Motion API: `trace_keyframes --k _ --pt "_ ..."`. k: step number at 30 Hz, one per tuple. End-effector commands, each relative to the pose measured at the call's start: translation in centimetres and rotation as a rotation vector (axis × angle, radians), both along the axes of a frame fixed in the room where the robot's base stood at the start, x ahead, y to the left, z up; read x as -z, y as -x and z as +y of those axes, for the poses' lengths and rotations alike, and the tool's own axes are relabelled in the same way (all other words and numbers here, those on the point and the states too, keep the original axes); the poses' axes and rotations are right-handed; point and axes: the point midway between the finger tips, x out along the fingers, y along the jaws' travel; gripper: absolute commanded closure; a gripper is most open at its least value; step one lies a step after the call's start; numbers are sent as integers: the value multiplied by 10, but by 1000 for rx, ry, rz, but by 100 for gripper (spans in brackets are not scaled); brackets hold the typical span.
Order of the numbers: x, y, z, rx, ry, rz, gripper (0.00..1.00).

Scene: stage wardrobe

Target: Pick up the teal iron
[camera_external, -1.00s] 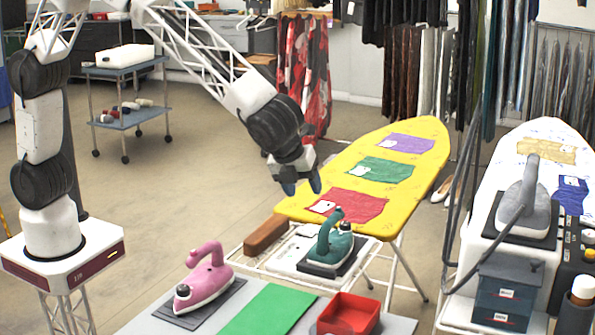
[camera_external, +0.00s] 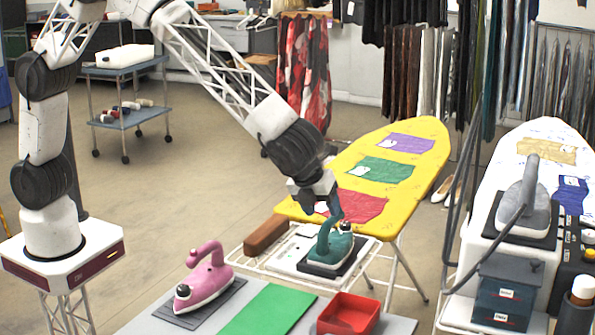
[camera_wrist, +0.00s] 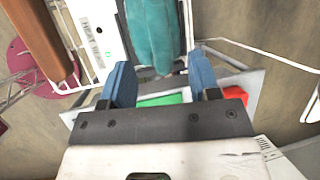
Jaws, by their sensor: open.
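The teal iron (camera_external: 335,247) rests on a dark pad at the end of the yellow ironing board, on the white rack. In the wrist view the teal iron (camera_wrist: 152,28) shows at the top centre, partly cut off by the frame edge. My gripper (camera_external: 322,210) is directly above the iron's handle, close to it. In the wrist view my gripper's two blue fingers (camera_wrist: 160,75) are spread apart with nothing between them. The iron lies just beyond the fingertips in that view. Whether a finger touches the handle I cannot tell.
A pink iron (camera_external: 205,280) stands on a grey pad to the left. A brown block (camera_external: 265,236) lies beside the teal iron's pad. A red tray (camera_external: 348,315) and a green cloth (camera_external: 268,311) are on the front table. A grey iron (camera_external: 528,205) stands at the right.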

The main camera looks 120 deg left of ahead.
Motion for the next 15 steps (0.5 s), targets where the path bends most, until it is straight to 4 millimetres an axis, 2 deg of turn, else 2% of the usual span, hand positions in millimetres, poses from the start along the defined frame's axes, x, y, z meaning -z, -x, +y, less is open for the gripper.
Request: trace_keyframes --k 15 --pt "8 -2 4 0 0 -1 44"
